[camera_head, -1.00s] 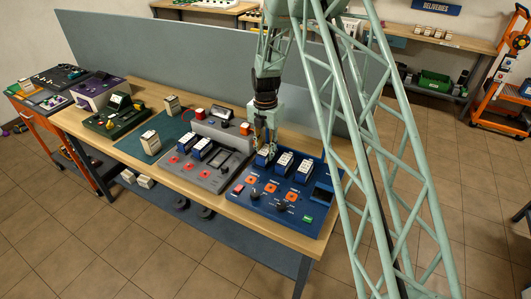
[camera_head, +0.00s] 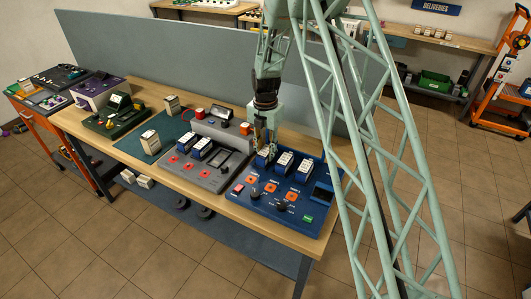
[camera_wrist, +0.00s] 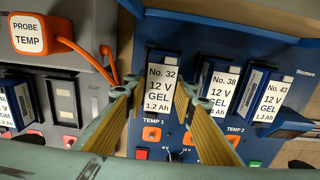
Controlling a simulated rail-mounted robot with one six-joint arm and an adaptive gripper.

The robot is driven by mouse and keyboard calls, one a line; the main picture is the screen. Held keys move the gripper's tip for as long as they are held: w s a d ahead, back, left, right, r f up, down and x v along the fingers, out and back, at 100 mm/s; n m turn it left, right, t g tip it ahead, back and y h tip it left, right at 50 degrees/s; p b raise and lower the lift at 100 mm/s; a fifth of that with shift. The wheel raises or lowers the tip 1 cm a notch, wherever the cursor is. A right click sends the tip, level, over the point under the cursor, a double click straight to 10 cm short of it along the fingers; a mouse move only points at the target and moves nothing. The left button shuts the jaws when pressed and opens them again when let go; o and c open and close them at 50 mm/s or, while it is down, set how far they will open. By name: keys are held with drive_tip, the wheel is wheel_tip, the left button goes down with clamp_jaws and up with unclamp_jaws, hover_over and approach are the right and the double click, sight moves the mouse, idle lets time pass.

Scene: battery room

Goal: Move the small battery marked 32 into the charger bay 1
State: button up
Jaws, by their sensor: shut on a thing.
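The small battery marked No. 32 (camera_wrist: 161,88) is white-labelled with dark blue sides. It stands at the leftmost place of the blue charger (camera_head: 262,211), above the TEMP 1 label, and also shows in the head view (camera_head: 263,159). My gripper (camera_wrist: 158,97) is shut on it, with one yellow finger on each side. Batteries No. 38 (camera_wrist: 219,88) and No. 43 (camera_wrist: 265,95) stand to its right in the same charger. The bay beneath No. 32 is hidden, so I cannot tell whether it is fully seated.
A grey charger (camera_head: 204,177) with batteries stands left of the blue one. An orange temperature probe (camera_wrist: 38,36) and its cable lie close to the left finger. A grey partition (camera_head: 180,58) runs behind the bench. The teal mat (camera_head: 130,147) has some free room.

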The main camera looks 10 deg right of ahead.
sight(265, 150)
drive_tip(key=shift+f, duration=0.35)
drive_tip(key=o, duration=0.9)
drive_tip(key=shift+r, duration=0.15)
drive_tip(key=shift+r+p, duration=1.6)
drive_tip(key=shift+r, duration=3.8)
